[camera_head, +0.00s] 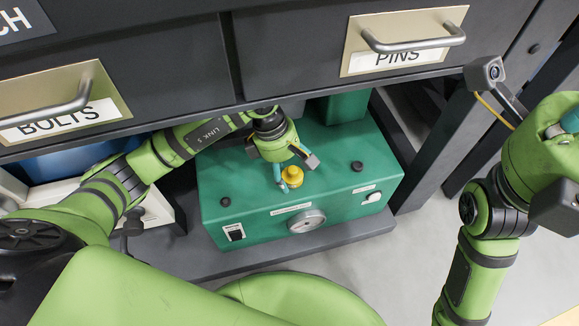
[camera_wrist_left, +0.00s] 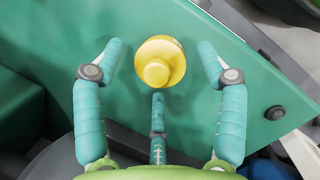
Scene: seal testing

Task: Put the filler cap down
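The yellow filler cap (camera_head: 292,177) sits on top of the green box (camera_head: 345,198), close to its middle. I cannot tell whether it is fitted into an opening or only rests there. My left gripper (camera_head: 285,180) points down at it from above. In the left wrist view the cap (camera_wrist_left: 160,62) lies between the spread teal fingers of the left gripper (camera_wrist_left: 158,72), with a gap to both side fingers. The third finger ends just below the cap. My right arm is at the right edge; only a bit of its teal gripper (camera_head: 568,121) shows.
Drawers labelled BOLTS (camera_head: 62,118) and PINS (camera_head: 398,58) hang low above the box. The box has a round gauge (camera_head: 307,221) and a switch (camera_head: 236,232) on its front and dark knobs on top. It stands on a dark shelf (camera_head: 265,256).

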